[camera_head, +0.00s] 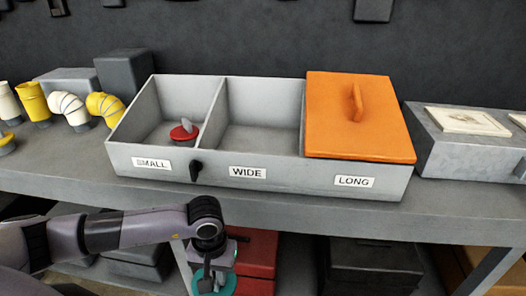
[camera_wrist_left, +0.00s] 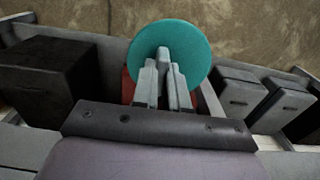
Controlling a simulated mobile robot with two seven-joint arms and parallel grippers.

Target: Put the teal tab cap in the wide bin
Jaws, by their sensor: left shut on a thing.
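The teal tab cap (camera_wrist_left: 194,49) is a round disc with a grey upright tab. My left gripper (camera_wrist_left: 163,82) is shut on that tab in the left wrist view. In the head view the left gripper (camera_head: 214,278) hangs low in front of the shelf edge, below the bin unit, with part of the teal cap (camera_head: 228,284) showing at the bottom. The wide bin (camera_head: 265,140) is the open, empty middle compartment of a grey three-part box. My right gripper is not in view.
The small bin (camera_head: 150,134) holds a red tab cap (camera_head: 184,131). An orange lid (camera_head: 358,125) with a handle covers the long bin. Yellow and white duct elbows (camera_head: 70,106) stand left. A grey box (camera_head: 470,145) stands right. Dark and red boxes (camera_head: 257,252) sit below the shelf.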

